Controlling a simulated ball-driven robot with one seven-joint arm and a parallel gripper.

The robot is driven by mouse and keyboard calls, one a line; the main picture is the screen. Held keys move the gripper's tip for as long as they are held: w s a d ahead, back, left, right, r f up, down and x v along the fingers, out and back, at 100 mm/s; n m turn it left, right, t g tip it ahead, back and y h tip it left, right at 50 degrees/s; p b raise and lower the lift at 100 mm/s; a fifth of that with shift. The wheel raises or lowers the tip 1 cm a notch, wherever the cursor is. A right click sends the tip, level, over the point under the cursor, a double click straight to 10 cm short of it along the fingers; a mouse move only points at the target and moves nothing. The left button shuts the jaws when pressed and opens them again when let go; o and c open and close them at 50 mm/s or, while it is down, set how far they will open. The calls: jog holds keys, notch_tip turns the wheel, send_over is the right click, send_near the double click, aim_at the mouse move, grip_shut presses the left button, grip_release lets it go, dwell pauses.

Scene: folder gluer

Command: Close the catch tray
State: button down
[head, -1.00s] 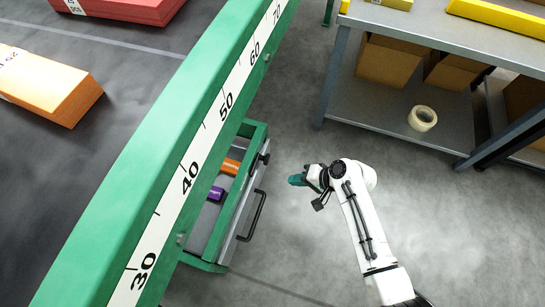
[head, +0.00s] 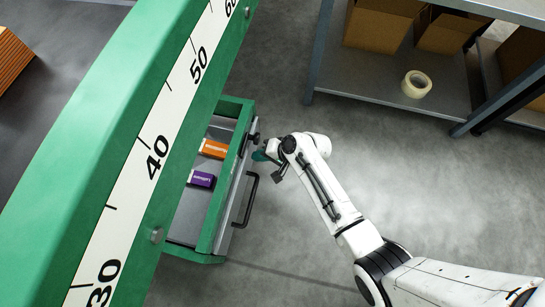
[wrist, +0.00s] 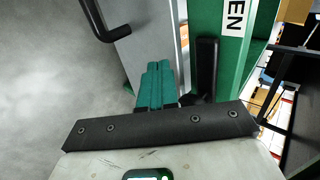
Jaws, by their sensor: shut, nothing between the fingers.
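The catch tray (head: 213,222) is a green-edged drawer standing open, out from under the green machine beam. Its grey front panel (head: 231,203) carries a black bar handle (head: 251,200) and a black knob (head: 253,137) near the far end. In the wrist view the grey front panel (wrist: 152,38) and the handle (wrist: 104,25) show above my fingers. My gripper (head: 262,155) has its teal fingers together and empty, just outside the front panel between knob and handle. The fingers (wrist: 157,82) point toward the panel in the wrist view. I cannot tell whether they touch it.
An orange box (head: 213,148) and a purple box (head: 201,179) lie inside the tray. The green beam (head: 100,120) with a number scale runs along the left. A grey shelf table (head: 370,92) with cartons and a tape roll (head: 416,84) stands at upper right. Grey floor is clear below it.

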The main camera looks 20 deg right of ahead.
aim_at(248, 153)
jog(key=shift+w+a, duration=0.4)
jog(key=shift+a, duration=0.15)
jog(key=shift+w, duration=0.1)
jog(key=shift+w+a, duration=0.75)
jog(key=shift+a, duration=0.2)
jog(key=shift+r, duration=0.1)
